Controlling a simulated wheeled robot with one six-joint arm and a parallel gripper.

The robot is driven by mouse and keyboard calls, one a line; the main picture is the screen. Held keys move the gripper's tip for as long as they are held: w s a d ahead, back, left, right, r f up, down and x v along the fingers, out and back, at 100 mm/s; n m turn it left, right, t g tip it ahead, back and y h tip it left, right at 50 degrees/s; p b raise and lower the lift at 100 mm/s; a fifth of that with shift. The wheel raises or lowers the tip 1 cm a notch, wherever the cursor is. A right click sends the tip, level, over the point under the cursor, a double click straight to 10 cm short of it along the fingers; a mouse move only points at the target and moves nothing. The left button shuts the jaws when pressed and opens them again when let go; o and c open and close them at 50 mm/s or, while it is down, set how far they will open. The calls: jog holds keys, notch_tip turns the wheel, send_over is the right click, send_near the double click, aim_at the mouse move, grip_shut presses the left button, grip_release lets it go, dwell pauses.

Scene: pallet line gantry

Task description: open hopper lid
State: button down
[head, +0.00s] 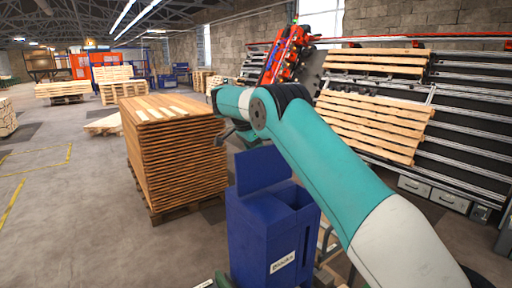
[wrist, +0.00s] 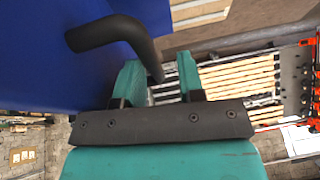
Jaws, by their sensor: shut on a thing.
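The blue hopper (head: 262,240) stands on the floor in front of me, with a "Blocks" label on its front. Its blue lid (head: 262,167) stands raised at the back, and the hopper's open top shows in front of it. In the wrist view the lid's blue face (wrist: 45,50) fills the upper left, with a curved black handle (wrist: 100,33) on it. My gripper (wrist: 160,72) is shut on the handle, whose end passes between the teal fingers. In the head view my arm hides part of the area by the lid, and the grip itself is unclear.
A tall stack of wooden boards (head: 175,155) on a pallet stands close to the left of the hopper. Slatted pallets (head: 370,125) lean on a dark conveyor frame (head: 470,125) at the right. Open floor (head: 70,210) lies to the left.

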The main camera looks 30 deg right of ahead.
jog(key=shift+a+f, duration=0.2)
jog(key=shift+f, duration=0.9)
jog(key=c, duration=1.1)
grip_release()
jog(key=shift+w, duration=0.1)
jog(key=shift+f, duration=0.1)
jog(key=v, duration=0.5)
jog(key=s+a+b, duration=0.2)
jog(key=a+b, duration=0.1)
jog(key=a, duration=0.7)
jog(key=shift+s+a+r, duration=0.2)
jog(key=shift+a+r, duration=0.05)
jog(key=shift+b, duration=0.3)
